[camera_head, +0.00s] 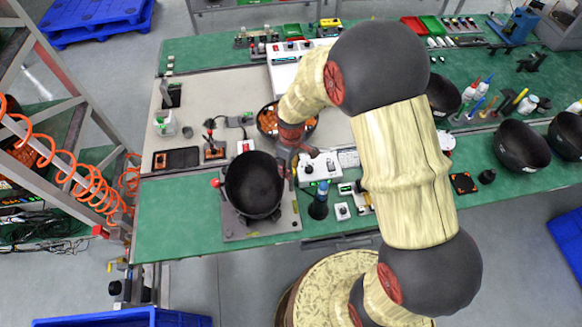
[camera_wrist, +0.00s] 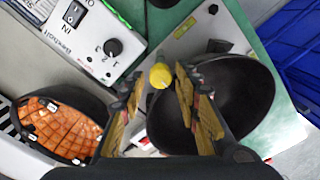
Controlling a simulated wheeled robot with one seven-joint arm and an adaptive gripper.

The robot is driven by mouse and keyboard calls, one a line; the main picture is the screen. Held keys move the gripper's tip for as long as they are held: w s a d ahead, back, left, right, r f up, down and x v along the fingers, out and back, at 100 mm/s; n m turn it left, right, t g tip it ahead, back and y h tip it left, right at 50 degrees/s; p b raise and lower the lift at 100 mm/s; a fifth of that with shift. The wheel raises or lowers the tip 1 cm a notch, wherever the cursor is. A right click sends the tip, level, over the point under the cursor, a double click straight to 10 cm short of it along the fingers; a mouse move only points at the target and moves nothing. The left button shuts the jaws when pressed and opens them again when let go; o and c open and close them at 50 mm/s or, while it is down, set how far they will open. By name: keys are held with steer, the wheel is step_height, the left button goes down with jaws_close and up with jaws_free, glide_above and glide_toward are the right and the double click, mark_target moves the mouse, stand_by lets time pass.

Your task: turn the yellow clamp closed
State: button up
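The yellow clamp shows in the wrist view as a round yellow knob (camera_wrist: 160,76), beside the rim of a black bowl (camera_wrist: 240,95). My gripper (camera_wrist: 158,82) is open, with one finger to the left of the knob and one to the right. A gap shows between the knob and the left finger; I cannot tell whether the right finger touches it. The right finger covers part of the bowl. In the head view the black bowl (camera_head: 253,185) sits on a grey plate (camera_head: 245,226), and my arm hides the clamp there.
A white device (camera_wrist: 95,35) with a black dial and switch stands close by on the left in the wrist view. A black bowl with an orange grid (camera_wrist: 58,128) lies lower left. The green bench (camera_head: 175,215) is bare left of the plate.

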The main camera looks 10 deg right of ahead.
steer(key=shift+o, duration=0.7)
steer(key=shift+r, duration=0.4)
step_height(320, 180, up, 11)
stand_by(0.3)
